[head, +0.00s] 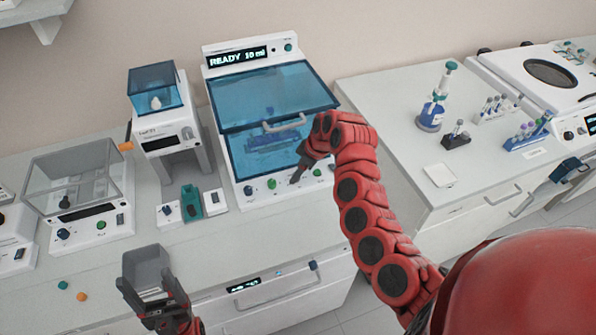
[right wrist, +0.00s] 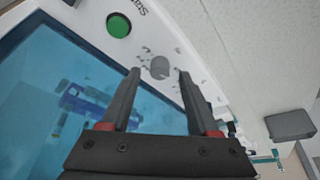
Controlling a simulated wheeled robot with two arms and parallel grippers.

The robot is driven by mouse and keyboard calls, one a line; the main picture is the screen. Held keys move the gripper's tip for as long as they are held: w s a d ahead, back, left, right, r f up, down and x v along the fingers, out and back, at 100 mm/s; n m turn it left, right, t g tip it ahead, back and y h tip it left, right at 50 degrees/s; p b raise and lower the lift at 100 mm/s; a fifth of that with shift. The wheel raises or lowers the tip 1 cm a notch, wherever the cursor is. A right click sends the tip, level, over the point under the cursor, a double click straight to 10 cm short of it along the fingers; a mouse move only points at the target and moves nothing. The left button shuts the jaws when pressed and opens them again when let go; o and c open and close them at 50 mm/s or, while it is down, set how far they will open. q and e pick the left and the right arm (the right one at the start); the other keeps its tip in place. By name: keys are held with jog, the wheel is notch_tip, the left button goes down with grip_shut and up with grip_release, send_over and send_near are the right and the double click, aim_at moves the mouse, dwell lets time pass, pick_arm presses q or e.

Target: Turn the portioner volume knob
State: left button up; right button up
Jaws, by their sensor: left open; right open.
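The portioner (head: 222,137) is a white cabinet with a blue see-through lid and a display reading "READY 10 ml". Its front panel has green buttons and dark knobs. My right gripper (head: 293,181) is over that panel, pointing down, with open jaws. In the right wrist view a round grey knob (right wrist: 160,67) shows between the spread fingertips of my right gripper (right wrist: 157,72), with ring-like markings around it. I cannot tell whether the fingers touch it. A green button (right wrist: 118,25) lies next to it.
A clear-lidded machine (head: 75,178) and a tall dispenser (head: 160,120) stand left of the portioner. The right bench (head: 385,100) holds a blue bottle (head: 432,112) and tube racks.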

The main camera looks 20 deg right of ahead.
jog(key=shift+w+a+f, duration=0.15)
jog(key=shift+w+f, duration=0.05)
jog(key=shift+f, duration=0.4)
jog(key=shift+c, duration=0.4)
grip_shut()
